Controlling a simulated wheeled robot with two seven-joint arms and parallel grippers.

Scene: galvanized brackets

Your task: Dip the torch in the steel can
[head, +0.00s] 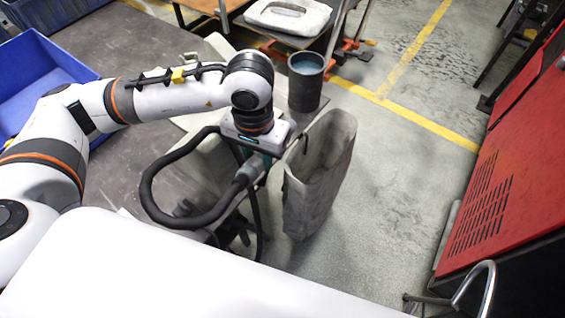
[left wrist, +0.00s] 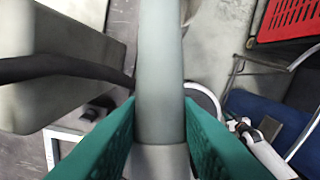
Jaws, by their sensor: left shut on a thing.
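My left gripper (head: 258,160), with teal fingers, is shut on the torch (head: 246,174). The torch has a grey handle, and a thick black hose loops from it to the left. In the left wrist view the grey torch body (left wrist: 160,85) runs upright between the two green fingers (left wrist: 160,130). The steel can (head: 306,85) is a dark cylinder with blue-grey contents, standing upright beyond the gripper and to its right. The torch is apart from the can. The torch's tip cannot be made out clearly. My right gripper is not in view.
A tall grey bin (head: 320,175) stands just right of the gripper, below the can. A blue crate (head: 50,70) is at the upper left of the dark tabletop (head: 110,40). A red cabinet (head: 500,180) stands at the right. The floor between bin and cabinet is clear.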

